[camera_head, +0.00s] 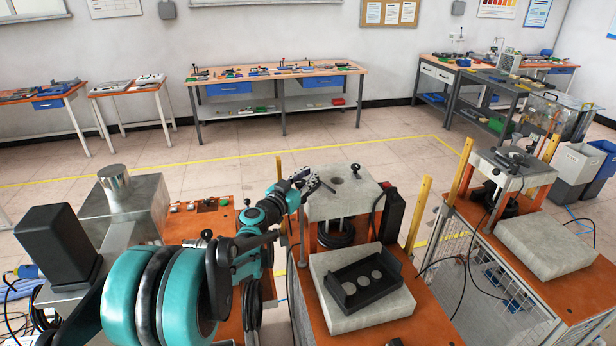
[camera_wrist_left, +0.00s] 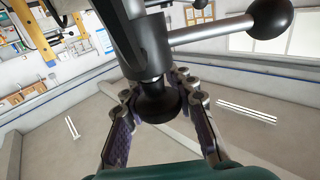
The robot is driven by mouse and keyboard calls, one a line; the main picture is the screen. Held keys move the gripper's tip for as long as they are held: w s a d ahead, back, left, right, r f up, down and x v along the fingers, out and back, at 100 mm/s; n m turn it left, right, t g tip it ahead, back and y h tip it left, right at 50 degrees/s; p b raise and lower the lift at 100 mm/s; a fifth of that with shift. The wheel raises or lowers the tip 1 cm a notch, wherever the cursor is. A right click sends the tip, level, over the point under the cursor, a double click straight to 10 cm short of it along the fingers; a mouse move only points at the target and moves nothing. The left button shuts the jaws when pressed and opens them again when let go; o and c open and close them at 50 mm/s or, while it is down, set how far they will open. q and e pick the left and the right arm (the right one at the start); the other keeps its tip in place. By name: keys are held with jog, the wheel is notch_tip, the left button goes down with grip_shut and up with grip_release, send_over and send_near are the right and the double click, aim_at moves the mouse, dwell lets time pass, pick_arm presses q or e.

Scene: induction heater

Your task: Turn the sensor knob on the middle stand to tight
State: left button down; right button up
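The middle stand has a grey block (camera_head: 346,204) with a round hole on orange supports. My left gripper (camera_head: 308,183) is at the block's left edge, where the sensor knob is too small to make out in the head view. In the left wrist view a black rounded knob (camera_wrist_left: 158,104) sits at the end of a grey metal shaft, between the two fingers of my left gripper (camera_wrist_left: 161,92). The fingers are on either side of it; whether they press on it is unclear. A metal lever with a black ball (camera_wrist_left: 271,17) sticks out above. My right gripper is not in view.
A black tray with round discs (camera_head: 364,285) rests on a pale slab (camera_head: 328,303) in front of the block. A black box (camera_head: 391,216) stands right of it. Another stand (camera_head: 512,176) is farther right. A metal housing with a cylinder (camera_head: 116,188) is at the left.

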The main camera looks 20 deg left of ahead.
pick_arm(q)
jog(key=shift+m+h, duration=0.4)
jog(key=shift+h, duration=0.2)
jog(key=m+h, duration=0.1)
jog(key=g+h, duration=0.1)
jog(key=shift+d+m+h, duration=0.3)
jog(key=shift+m, duration=0.1)
jog(key=shift+s+d+m+g+h, duration=0.1)
jog(key=shift+d+m+g+h, duration=0.1)
jog(key=shift+m+g+h, duration=0.35)
jog(key=shift+s+d+m+g+h, duration=0.2)
jog(key=shift+m+h, duration=0.3)
jog(key=shift+h, duration=0.4)
jog(key=shift+s+d+m+g+h, duration=0.15)
jog(key=shift+m+g+h, duration=0.35)
jog(key=shift+h, duration=0.25)
jog(key=c, duration=1.2)
grip_release()
